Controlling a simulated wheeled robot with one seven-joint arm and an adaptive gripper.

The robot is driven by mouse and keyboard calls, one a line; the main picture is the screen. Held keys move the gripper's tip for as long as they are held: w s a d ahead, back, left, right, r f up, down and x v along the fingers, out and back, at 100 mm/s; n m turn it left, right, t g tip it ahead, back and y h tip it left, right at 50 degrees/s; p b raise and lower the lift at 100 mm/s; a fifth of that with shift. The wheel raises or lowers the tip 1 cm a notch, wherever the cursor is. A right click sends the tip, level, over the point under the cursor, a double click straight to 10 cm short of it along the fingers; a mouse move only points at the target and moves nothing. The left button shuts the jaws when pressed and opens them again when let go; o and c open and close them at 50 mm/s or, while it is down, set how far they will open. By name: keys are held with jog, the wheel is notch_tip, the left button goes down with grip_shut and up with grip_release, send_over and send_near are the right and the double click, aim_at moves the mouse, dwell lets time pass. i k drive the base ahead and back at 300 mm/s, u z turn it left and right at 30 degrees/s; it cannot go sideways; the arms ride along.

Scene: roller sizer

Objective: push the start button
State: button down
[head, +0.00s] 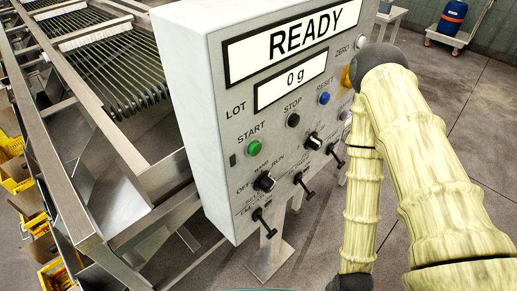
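The green start button (254,148) sits under the label START on the front of the white control box (185,75). It shows whole, with nothing touching it. My arm comes in at the right, bends at the top beside the box, and runs down to the bottom edge, to the right of the start button. My gripper is not in view.
The black stop button (293,120) and blue reset button (324,98) are up and right of start. Below are a black selector knob (264,182) and a protruding lever (262,222). A metal roller machine (115,65) stands left. Floor (480,100) shows clear at right.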

aim_at(255, 147)
jog(key=z, duration=1.45)
jog(key=k, duration=1.95)
jog(key=u, duration=1.6)
